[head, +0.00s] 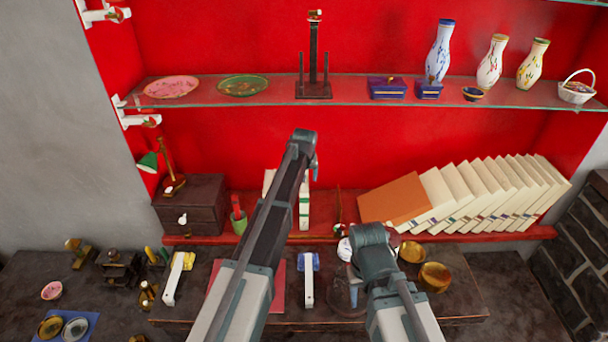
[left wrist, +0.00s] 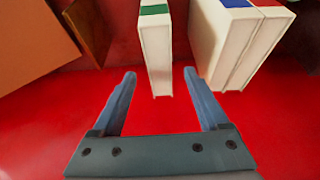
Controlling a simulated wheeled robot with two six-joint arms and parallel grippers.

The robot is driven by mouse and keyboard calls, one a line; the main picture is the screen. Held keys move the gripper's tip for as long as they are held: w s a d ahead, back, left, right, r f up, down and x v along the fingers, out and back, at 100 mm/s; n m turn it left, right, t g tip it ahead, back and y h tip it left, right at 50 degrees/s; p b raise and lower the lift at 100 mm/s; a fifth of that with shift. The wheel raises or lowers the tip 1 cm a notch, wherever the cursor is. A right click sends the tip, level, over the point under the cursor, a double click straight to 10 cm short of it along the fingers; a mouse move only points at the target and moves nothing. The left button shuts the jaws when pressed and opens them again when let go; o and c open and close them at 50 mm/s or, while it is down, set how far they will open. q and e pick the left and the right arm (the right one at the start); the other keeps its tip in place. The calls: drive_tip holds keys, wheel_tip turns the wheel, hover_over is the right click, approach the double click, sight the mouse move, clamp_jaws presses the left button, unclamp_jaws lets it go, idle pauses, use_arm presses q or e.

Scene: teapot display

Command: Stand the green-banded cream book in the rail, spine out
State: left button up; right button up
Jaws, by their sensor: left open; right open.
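The cream book with a green band (head: 304,208) stands on the red lower shelf, partly behind my left arm, its banded narrow face outward. In the left wrist view the book (left wrist: 155,50) lies between the two open fingers of my left gripper (left wrist: 160,85), with a gap on each side. I cannot make out the rail itself. My right gripper (head: 345,285) is open, low in front of the lower shelf, partly hidden by its arm.
An orange book (head: 395,200) and a row of leaning cream books (head: 480,195) fill the lower shelf's right side. A dark chest (head: 190,205) stands at left. Above is a glass shelf (head: 350,98) with vases and plates. Brass bowls (head: 434,277) sit on the table.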

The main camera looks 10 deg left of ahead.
use_arm(q)
drive_tip(key=p+v, duration=0.7)
drive_tip(key=v, duration=0.1)
drive_tip(key=shift+s+r, duration=0.15)
drive_tip(key=shift+r, duration=0.2)
use_arm(e)
wheel_tip(320, 180, up, 8)
use_arm(q)
drive_tip(key=s+d+f+m+g+b, duration=0.1)
drive_tip(key=s+f+b, duration=0.4)
drive_tip(key=s, duration=0.7)
drive_tip(key=s+d+f+m+g+b, duration=0.2)
drive_tip(key=s+d+f+b, duration=0.3)
drive_tip(key=s, duration=0.8)
drive_tip(key=s+d+f+m+g+b, duration=0.1)
drive_tip(key=s+d+f+m+b, duration=0.2)
drive_tip(key=s, duration=1)
wheel_tip(320, 180, down, 5)
drive_tip(key=d+b, duration=0.1)
drive_tip(key=b, duration=0.2)
drive_tip(key=shift+d+r+g, duration=0.15)
drive_tip(key=shift+d+g, duration=0.05)
drive_tip(key=shift+g, duration=0.1)
use_arm(e)
wheel_tip(320, 180, down, 16)
